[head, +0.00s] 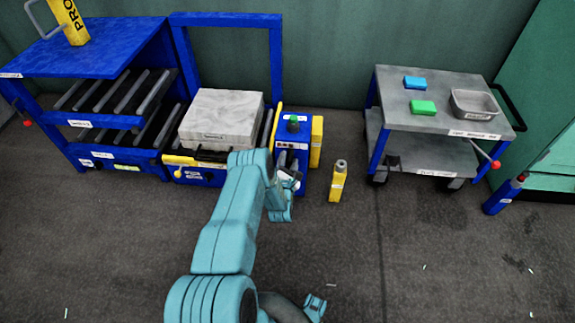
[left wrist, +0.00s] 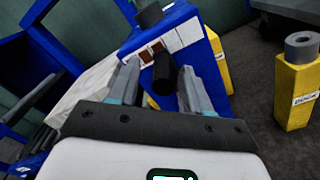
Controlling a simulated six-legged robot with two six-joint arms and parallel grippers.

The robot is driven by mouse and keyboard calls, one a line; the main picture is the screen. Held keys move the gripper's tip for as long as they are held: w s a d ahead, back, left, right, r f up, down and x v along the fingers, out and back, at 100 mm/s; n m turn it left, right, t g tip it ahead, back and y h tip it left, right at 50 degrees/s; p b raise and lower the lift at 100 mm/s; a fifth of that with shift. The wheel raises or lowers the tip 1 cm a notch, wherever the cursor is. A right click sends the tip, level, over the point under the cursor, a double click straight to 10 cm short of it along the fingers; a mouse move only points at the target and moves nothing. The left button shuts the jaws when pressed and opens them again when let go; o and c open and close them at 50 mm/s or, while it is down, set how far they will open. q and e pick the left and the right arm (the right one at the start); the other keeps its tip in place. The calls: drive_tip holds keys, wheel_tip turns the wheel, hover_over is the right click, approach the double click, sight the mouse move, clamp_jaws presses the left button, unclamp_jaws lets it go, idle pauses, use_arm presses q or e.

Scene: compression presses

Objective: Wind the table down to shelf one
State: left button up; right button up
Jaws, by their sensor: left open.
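The roller table (head: 200,158) with a yellow front edge carries a pale grey block (head: 220,117) beside the rack (head: 85,150). The rack has roller shelves at two heights; its small labels are too blurred to read. A blue unit (head: 292,157) stands at the table's right end. My left gripper (head: 290,178) is in front of this unit. In the left wrist view, its open fingers (left wrist: 158,88) stand on either side of a black cylindrical grip (left wrist: 162,88) in front of the blue unit (left wrist: 185,40). Whether they touch it is unclear. My right gripper is not clearly visible.
A yellow bottle (head: 337,182) stands on the floor right of the blue unit, and a yellow container (head: 317,142) is beside it. A grey cart (head: 435,112) with blue and green blocks and a tray stands at the right.

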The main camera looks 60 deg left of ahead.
use_arm(q)
drive_tip(key=p+v, duration=0.6)
drive_tip(key=v, duration=1)
drive_tip(key=shift+s+p, duration=0.15)
drive_tip(key=shift+p, duration=0.2)
drive_tip(key=shift+d, duration=0.1)
